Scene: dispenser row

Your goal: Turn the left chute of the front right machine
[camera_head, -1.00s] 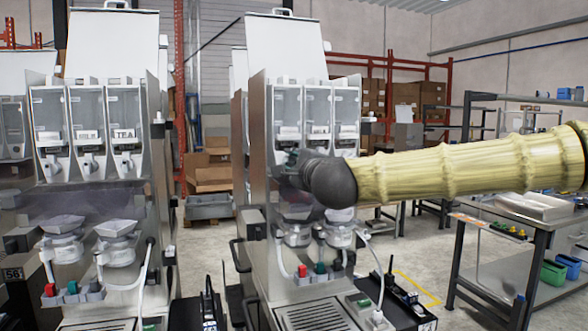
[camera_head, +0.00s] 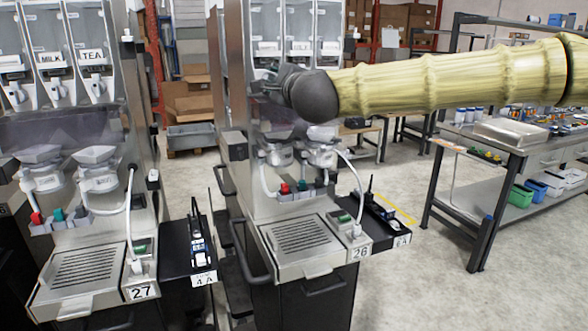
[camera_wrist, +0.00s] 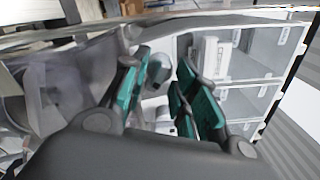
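The front right machine (camera_head: 292,205) is a steel dispenser with label 26 and three clear canisters at its upper front. My gripper (camera_head: 264,85) is at its left canister and, with my dark wrist, covers the left chute in the head view. In the wrist view my gripper (camera_wrist: 162,62) is open, with teal-padded fingers on either side of a grey rounded chute part (camera_wrist: 158,74). The part appears between the fingers, with gaps visible; I cannot tell whether either pad touches it. A canister with a white label (camera_wrist: 210,58) is just beyond the right finger.
Machine 27 (camera_head: 75,215), with MILK and TEA canisters, stands at left. Below my gripper are mixing cups (camera_head: 320,155), a hose and a drip grate (camera_head: 300,237).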

